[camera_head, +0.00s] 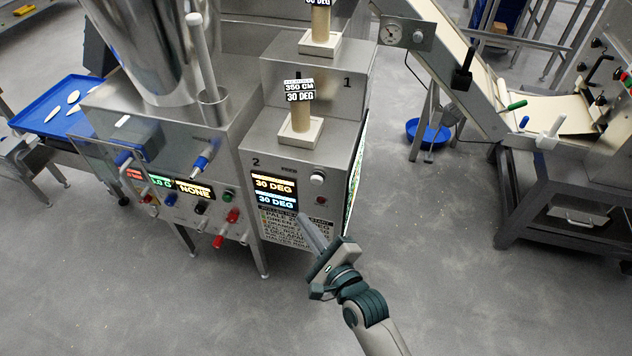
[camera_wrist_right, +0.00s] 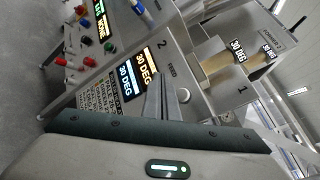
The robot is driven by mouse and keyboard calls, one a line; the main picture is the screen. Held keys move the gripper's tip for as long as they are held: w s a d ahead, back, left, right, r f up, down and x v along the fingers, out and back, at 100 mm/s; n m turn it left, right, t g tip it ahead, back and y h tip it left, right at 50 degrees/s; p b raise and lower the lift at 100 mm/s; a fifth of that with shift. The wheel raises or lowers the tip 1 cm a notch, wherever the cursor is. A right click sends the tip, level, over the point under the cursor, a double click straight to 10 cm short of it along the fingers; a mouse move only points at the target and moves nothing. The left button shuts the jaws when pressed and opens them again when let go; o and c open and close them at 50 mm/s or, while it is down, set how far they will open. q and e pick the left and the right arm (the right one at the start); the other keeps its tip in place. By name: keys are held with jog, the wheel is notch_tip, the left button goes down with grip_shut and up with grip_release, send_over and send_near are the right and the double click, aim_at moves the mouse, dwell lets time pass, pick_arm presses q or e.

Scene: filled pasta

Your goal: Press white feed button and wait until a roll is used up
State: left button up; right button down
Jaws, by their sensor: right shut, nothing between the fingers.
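The white feed button (camera_head: 317,179) is a round knob on the front panel of unit 2, right of its screen (camera_head: 274,191). It also shows in the right wrist view (camera_wrist_right: 184,95), close beside my fingers. A beige roll (camera_head: 301,116) stands upright on top of unit 2, under a sign reading 350 CM and 30 DEG. Another roll (camera_head: 320,24) stands on unit 1 behind. My right gripper (camera_head: 303,217) is shut and empty, its fingertips pointing at the panel below the screen and button. I cannot tell whether they touch the panel. My left gripper is not in view.
A red button (camera_head: 321,200) sits just below the white one. Left is a panel with coloured knobs and a display reading NONE (camera_head: 195,190). A blue tray (camera_head: 62,108) with pale pieces is at far left. A conveyor (camera_head: 455,60) stands right; the floor between is mostly clear.

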aim_at(317, 181)
jog(key=w+d+b, duration=0.2)
jog(key=w, duration=0.6)
jog(key=shift+w+d, duration=0.15)
jog(key=shift+d, duration=0.2)
jog(key=shift+w, duration=0.1)
dwell(1.9)
jog(key=shift+w+d, duration=0.1)
jog(key=shift+w, duration=0.15)
jog(key=shift+w+d, duration=0.15)
jog(key=shift+w, duration=0.25)
dwell(0.9)
jog(key=shift+s, duration=0.15)
jog(key=shift+s+a+p, duration=0.25)
jog(key=shift+s+p, duration=0.15)
jog(key=shift+s, duration=0.25)
dwell(0.3)
